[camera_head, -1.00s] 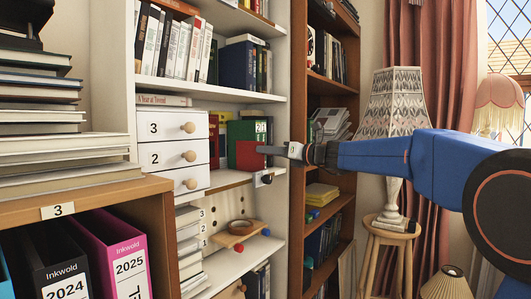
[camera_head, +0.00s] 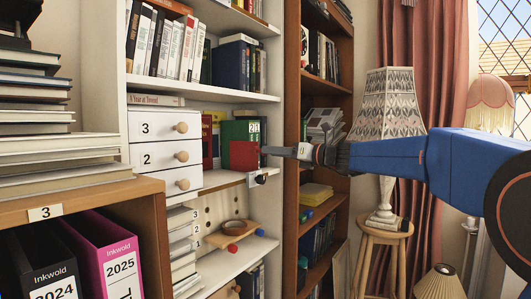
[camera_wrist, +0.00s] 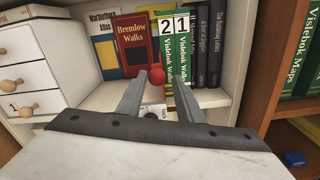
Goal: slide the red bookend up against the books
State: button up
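The red bookend (camera_head: 244,155) shows as an upright red panel on the middle shelf, before the green books (camera_head: 236,130). Whether it touches them is unclear. My gripper (camera_head: 264,150) reaches in from the right. In the wrist view its fingers (camera_wrist: 163,80) are apart, with the knob near the left tip; contact is unclear.
A red Bremlow Walks book (camera_wrist: 134,45) stands left of the green books, dark books (camera_wrist: 208,45) right of them. White drawers (camera_head: 160,155) border the shelf on the left. A brown bookcase (camera_head: 325,90) and a lamp (camera_head: 388,110) stand to the right.

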jog(key=v, duration=1.2)
jog(key=shift+d, duration=0.2)
jog(key=shift+s, duration=0.15)
jog(key=s+a+f+n+g+h, duration=0.1)
jog(key=s+f+n+g+h, duration=0.45)
jog(key=s+f+n, duration=1.2)
jog(key=s+d+f+n+h, duration=0.4)
jog(key=s+d+f+n, duration=0.1)
jog(key=s+f, duration=0.6)
jog(key=s+d+f+n+h, duration=0.4)
jog(key=s+d+f+n, duration=0.2)
jog(key=s+f, duration=0.5)
jog(key=shift+s+d+g+h, duration=0.2)
jog(key=shift+d+g+h, duration=0.15)
jog(key=shift+d, duration=0.4)
